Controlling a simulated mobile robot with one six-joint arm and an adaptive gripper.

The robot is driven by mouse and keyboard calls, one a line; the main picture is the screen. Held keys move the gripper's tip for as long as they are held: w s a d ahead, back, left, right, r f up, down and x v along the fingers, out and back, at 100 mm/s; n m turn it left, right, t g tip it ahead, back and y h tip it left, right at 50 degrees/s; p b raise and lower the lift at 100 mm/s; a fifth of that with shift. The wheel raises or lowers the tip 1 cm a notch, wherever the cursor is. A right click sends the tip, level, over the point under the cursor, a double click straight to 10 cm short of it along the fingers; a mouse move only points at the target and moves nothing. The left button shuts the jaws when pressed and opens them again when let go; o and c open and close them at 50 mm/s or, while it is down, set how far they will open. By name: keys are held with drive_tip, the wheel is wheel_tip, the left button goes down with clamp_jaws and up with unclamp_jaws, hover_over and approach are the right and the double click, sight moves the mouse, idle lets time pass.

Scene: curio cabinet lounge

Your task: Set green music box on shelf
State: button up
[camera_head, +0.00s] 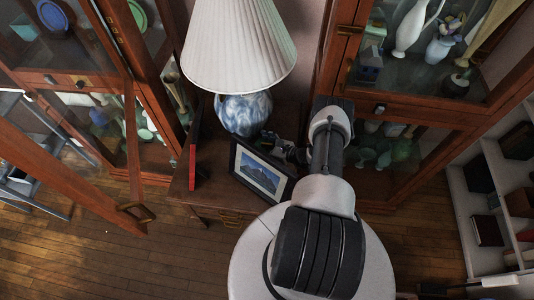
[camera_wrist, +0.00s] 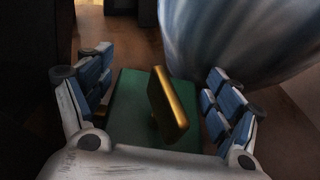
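The green music box (camera_wrist: 128,125) is a dark green block with a gold bar-like part on top, seen in the wrist view. My gripper (camera_wrist: 160,72) has its blue-padded fingers spread, one on each side of the box. Shelves with ornaments show in the left cabinet (camera_head: 125,90) and right cabinet (camera_head: 400,90); which shelf is meant is unclear.
A lamp with a blue-white base (camera_head: 243,112) and wide pleated shade (camera_head: 240,45) stands close to my gripper. A framed picture (camera_head: 260,175) and a red-edged upright item (camera_head: 193,160) share the table. A glazed cabinet door (camera_head: 70,165) stands open at left.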

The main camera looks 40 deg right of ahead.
sight(271, 148)
drive_tip(key=c, duration=1.2)
drive_tip(key=shift+c, duration=0.3)
drive_tip(key=shift+r, duration=0.1)
drive_tip(key=shift+s+r+p, duration=0.1)
drive_tip(key=shift+r+p, duration=0.4)
drive_tip(key=shift+r, duration=0.1)
drive_tip(key=s, duration=0.1)
drive_tip(key=s+d, duration=0.1)
drive_tip(key=s+p, duration=0.1)
drive_tip(key=s, duration=0.1)
drive_tip(key=shift+d+r, duration=0.1)
drive_tip(key=shift+d, duration=0.15)
wheel_tip(271, 148, up, 14)
drive_tip(key=p, duration=0.4)
drive_tip(key=shift+w+f, duration=0.2)
drive_tip(key=shift+f, duration=0.05)
